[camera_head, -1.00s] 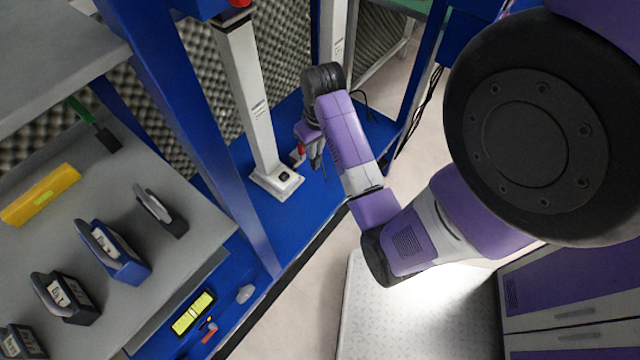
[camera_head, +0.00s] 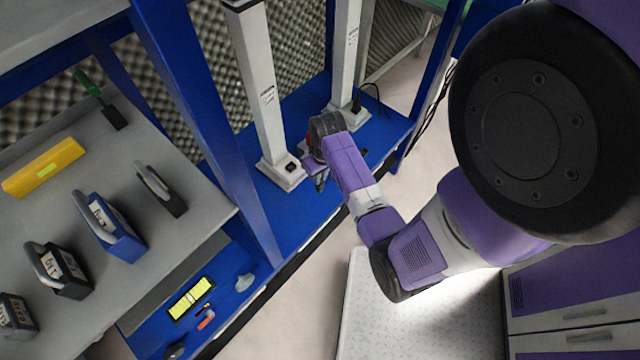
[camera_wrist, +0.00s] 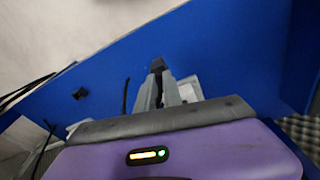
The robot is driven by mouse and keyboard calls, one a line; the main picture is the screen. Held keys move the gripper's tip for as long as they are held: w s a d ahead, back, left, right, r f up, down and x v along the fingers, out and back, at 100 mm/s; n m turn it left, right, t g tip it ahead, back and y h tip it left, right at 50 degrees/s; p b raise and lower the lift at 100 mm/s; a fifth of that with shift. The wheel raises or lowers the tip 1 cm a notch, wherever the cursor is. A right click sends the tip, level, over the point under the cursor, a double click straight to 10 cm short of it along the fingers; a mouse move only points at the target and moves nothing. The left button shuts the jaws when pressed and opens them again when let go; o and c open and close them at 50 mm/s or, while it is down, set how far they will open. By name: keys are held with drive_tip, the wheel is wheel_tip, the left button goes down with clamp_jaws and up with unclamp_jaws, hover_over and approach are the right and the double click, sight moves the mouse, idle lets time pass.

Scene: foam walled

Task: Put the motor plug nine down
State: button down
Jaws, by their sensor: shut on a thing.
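A small black plug (camera_wrist: 157,65), which I take to be the motor plug, is at the tips of my gripper (camera_wrist: 158,88) in the wrist view. The grey fingers are shut on it, above the blue bench surface (camera_wrist: 215,55). In the head view my gripper (camera_head: 320,184) points down over the blue bench (camera_head: 310,208), right of the near white post's foot (camera_head: 268,172) and close to the bench's front edge. The plug cannot be made out there. Whether it touches the bench is unclear.
A second white post (camera_head: 346,60) stands further back, with a black cable (camera_head: 372,92) beside it. A blue upright (camera_head: 205,110) stands left. The grey shelf (camera_head: 150,255) holds several handled blocks and a yellow bar (camera_head: 43,167). A yellow-green level (camera_head: 191,298) lies on the bench below.

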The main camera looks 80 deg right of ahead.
drive_tip(key=shift+f+b, duration=0.4)
drive_tip(key=shift+f, duration=1.75)
drive_tip(key=shift+f, duration=0.1)
drive_tip(key=c, duration=1.5)
unclamp_jaws()
